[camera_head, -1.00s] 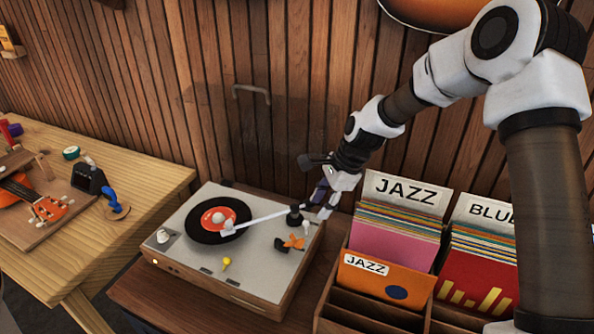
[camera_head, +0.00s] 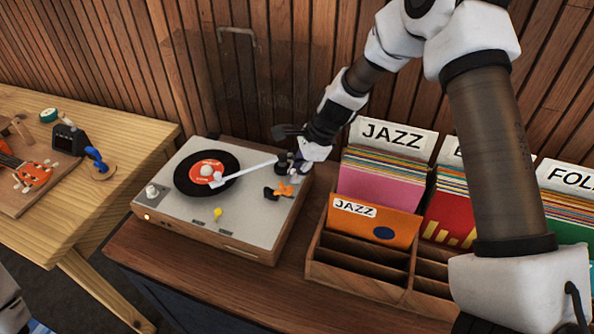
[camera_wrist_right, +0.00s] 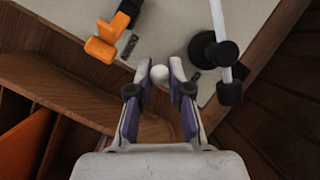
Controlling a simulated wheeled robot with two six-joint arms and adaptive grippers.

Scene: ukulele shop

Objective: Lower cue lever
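The turntable (camera_head: 180,212) stands on the wooden cabinet with a black record with a red label (camera_head: 190,180) on it. Its white tonearm (camera_head: 248,170) reaches over the record; its black pivot also shows in the right wrist view (camera_wrist_right: 203,50). My right gripper (camera_head: 300,172) is at the turntable's right edge, beside the pivot. In the right wrist view its fingers (camera_wrist_right: 159,72) stand apart, with a small white round knob (camera_wrist_right: 159,76) between the tips, perhaps the cue lever's end. Firm contact cannot be told. The knob is hidden in the head view. My left gripper is out of view.
An orange clip-like object (camera_head: 284,188) lies on the deck near the gripper; it also shows in the wrist view (camera_wrist_right: 107,42). A record crate (camera_head: 350,277) stands to the right. A wooden bench (camera_head: 110,125) with a ukulele (camera_head: 35,174) is at left.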

